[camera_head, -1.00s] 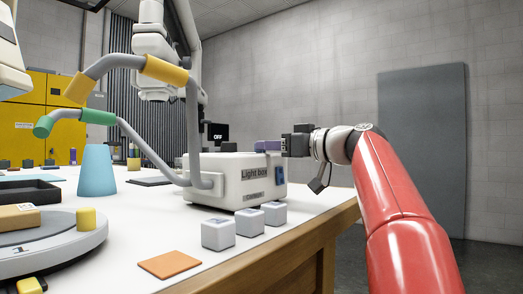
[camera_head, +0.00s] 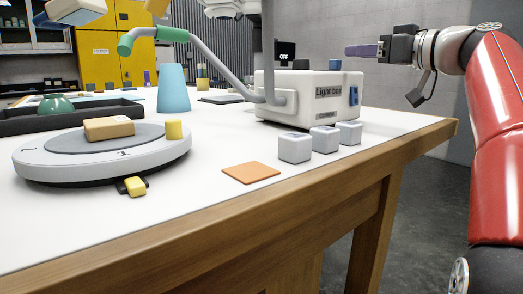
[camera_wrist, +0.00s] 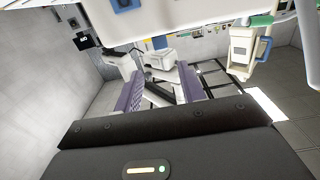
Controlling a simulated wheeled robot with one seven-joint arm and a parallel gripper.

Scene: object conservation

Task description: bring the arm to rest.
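My arm is the red one at the right in the head view, stretched out to the left. My gripper (camera_head: 352,50) is in the air above and beyond the right rear part of the table (camera_head: 420,125), right of the light box (camera_head: 300,95) and apart from it. In the wrist view my gripper (camera_wrist: 160,82) shows two purple fingers standing apart, with nothing held between them. The floor and white equipment show through the gap.
Three pale cubes (camera_head: 294,148) and an orange square (camera_head: 251,173) lie near the table's front edge. A round turntable (camera_head: 60,165) bears a cardboard box (camera_head: 109,128) and a yellow block (camera_head: 174,130). A blue cup (camera_head: 173,90) stands behind. The floor right of the table is clear.

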